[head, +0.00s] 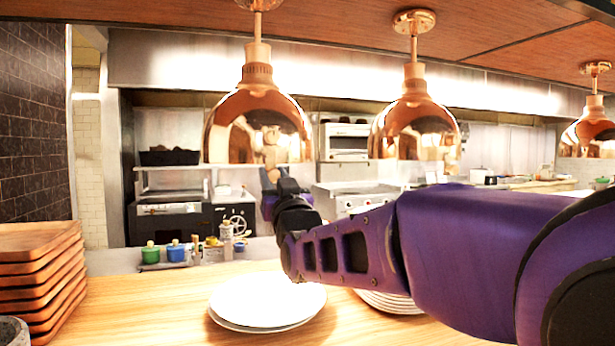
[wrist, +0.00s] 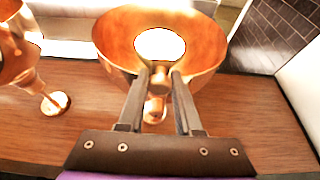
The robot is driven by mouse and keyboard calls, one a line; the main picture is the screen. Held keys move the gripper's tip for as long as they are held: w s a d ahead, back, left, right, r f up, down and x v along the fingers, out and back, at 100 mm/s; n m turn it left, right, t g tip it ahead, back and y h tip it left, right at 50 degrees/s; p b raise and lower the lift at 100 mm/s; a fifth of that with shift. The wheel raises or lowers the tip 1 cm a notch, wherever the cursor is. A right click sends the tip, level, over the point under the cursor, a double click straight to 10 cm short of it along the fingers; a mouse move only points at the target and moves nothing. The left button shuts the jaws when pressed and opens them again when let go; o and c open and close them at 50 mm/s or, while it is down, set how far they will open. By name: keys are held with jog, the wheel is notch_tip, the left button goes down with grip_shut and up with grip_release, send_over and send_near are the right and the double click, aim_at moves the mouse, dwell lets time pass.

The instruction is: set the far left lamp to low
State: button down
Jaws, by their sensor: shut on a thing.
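The far left lamp (head: 258,122) is a shiny copper dome hanging from the ceiling on a copper rod. It fills the middle of the wrist view (wrist: 205,55), where its round bulb (wrist: 160,43) glows white. My gripper (head: 273,178) is just under the dome's rim in the head view. In the wrist view its two dark fingers (wrist: 160,78) close on a small copper knob (wrist: 159,70) at the lamp's rim. The fingers partly hide the knob, and its setting cannot be read.
A second copper lamp (head: 415,125) hangs to the right, and a third (head: 590,130) at the right edge. White plates (head: 266,300) sit on the wooden counter (head: 150,310) below. Stacked wooden trays (head: 40,265) stand at the left. Small colored pots (head: 175,252) stand behind.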

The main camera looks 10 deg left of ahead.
notch_tip(320, 180, down, 9)
jog(key=shift+r, duration=0.1)
jog(key=c, duration=0.6)
grip_release()
jog(key=shift+r, duration=0.15)
